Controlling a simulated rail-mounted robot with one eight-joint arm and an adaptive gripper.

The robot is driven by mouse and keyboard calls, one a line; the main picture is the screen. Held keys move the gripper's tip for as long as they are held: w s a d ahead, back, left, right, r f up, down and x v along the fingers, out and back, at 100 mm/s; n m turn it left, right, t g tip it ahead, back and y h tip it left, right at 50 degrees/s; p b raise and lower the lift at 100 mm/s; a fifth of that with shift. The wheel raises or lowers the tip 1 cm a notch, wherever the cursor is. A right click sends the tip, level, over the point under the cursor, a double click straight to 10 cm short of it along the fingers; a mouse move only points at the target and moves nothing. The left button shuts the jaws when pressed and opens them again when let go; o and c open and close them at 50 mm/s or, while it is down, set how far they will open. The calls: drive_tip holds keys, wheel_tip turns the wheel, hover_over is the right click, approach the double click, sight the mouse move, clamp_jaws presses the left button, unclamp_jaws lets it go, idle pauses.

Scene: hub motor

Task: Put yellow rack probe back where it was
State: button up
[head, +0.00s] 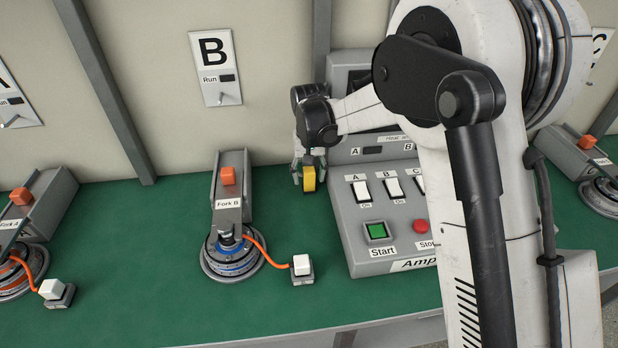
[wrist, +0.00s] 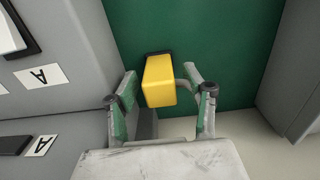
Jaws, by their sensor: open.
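The yellow rack probe (head: 309,179) is a small yellow block with a dark end, at the left side of the amplifier console near the back wall. In the wrist view the probe (wrist: 158,82) is between the two fingers, its dark end toward the green bench. My gripper (head: 308,163) is at the probe, pointing down.
The console (head: 380,215) with switches and Start and Stop buttons stands close on the right. Fork B (head: 229,203), with its orange cable and white-topped probe (head: 302,266), is to the left. The green bench (head: 180,305) is clear in front. Wall panel B (head: 217,67) is behind.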

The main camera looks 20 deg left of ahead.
wheel_tip(320, 180, up, 11)
idle(0.3)
drive_tip(key=shift+s, duration=0.1)
idle(0.4)
